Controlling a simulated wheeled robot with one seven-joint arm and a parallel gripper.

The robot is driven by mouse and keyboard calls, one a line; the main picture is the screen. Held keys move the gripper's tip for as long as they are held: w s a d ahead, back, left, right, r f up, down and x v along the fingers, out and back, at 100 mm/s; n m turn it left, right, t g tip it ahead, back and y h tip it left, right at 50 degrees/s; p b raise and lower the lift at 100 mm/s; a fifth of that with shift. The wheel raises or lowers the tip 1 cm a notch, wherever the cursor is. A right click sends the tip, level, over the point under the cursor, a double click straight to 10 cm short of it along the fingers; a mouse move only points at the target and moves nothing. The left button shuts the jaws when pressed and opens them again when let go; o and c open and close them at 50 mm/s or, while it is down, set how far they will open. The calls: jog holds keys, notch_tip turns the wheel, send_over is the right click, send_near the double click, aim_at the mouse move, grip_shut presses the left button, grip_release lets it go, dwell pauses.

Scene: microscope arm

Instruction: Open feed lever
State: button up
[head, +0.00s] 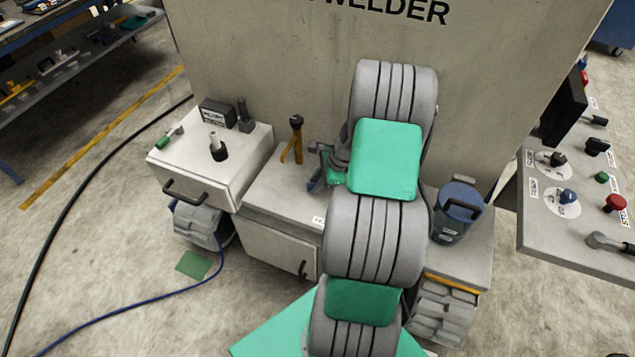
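An upright lever with a black knob and a yellow lower part (294,142) stands on the pale bench in front of the welder panel. No label marks it as the feed lever, so I cannot tell for certain that it is. My gripper (315,167) is just right of this lever, slightly nearer the camera, and points left. Its two dark fingers look spread with nothing between them. They seem apart from the lever. My grey and green arm hides the bench behind it and part of the gripper.
A white drawer box (180,178) with a short black-based knob (217,147) stands left. A blue-rimmed bin (459,212) stands right of my arm. A control panel (550,235) with knobs, buttons and a lever is at far right. A cable (70,205) crosses the open floor at left.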

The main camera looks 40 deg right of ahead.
grip_shut()
dwell(0.9)
